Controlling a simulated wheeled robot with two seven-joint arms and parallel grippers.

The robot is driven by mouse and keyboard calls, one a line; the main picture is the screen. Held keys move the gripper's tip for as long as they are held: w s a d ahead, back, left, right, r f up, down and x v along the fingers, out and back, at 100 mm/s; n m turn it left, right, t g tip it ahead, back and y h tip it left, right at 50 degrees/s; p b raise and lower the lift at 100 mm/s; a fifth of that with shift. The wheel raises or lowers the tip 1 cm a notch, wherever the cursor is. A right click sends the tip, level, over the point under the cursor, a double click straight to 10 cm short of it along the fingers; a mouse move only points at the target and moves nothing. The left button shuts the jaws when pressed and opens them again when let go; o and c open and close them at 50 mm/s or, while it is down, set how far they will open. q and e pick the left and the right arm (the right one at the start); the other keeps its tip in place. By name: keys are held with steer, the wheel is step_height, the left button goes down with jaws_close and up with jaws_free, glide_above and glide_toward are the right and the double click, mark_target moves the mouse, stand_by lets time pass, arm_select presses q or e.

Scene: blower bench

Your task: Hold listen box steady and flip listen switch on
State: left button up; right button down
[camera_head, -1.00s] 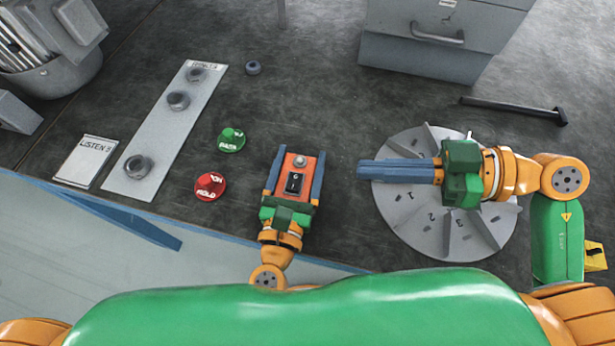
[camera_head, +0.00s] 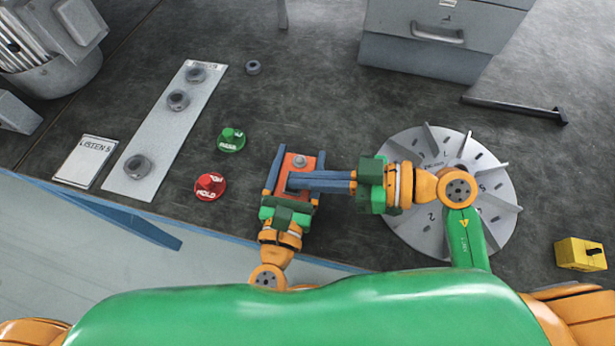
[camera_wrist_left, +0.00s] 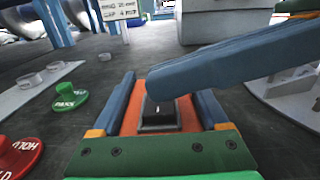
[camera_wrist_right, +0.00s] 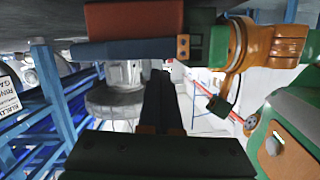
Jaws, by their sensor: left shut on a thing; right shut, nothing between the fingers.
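The listen box (camera_head: 300,160) is an orange-red box with a round grey knob at its far end. My left gripper (camera_head: 294,166) is shut on it, one blue finger along each side. The black listen switch (camera_wrist_left: 160,108) sits in a dark frame on the box top in the left wrist view. My right gripper (camera_head: 291,181) is shut and empty, its fingers reaching over the box from the right. In the left wrist view its tips (camera_wrist_left: 152,84) are right by the switch; I cannot tell whether they touch it.
A red button (camera_head: 209,186) and a green button (camera_head: 231,140) stand left of the box. Further left are a grey strip (camera_head: 152,150) with several rings and a "LISTEN" card (camera_head: 84,162). A finned disc (camera_head: 490,225) and a yellow box (camera_head: 578,254) are at right.

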steer(key=shift+f, duration=0.3)
steer(key=shift+s+f, duration=0.2)
steer(key=shift+f, duration=0.25)
step_height(320, 180, up, 4)
steer(key=shift+s+f, duration=0.15)
steer(key=v, duration=1)
steer(key=shift+s+a+r, duration=0.15)
steer(key=shift+s+r, duration=0.1)
steer(key=shift+s, duration=0.1)
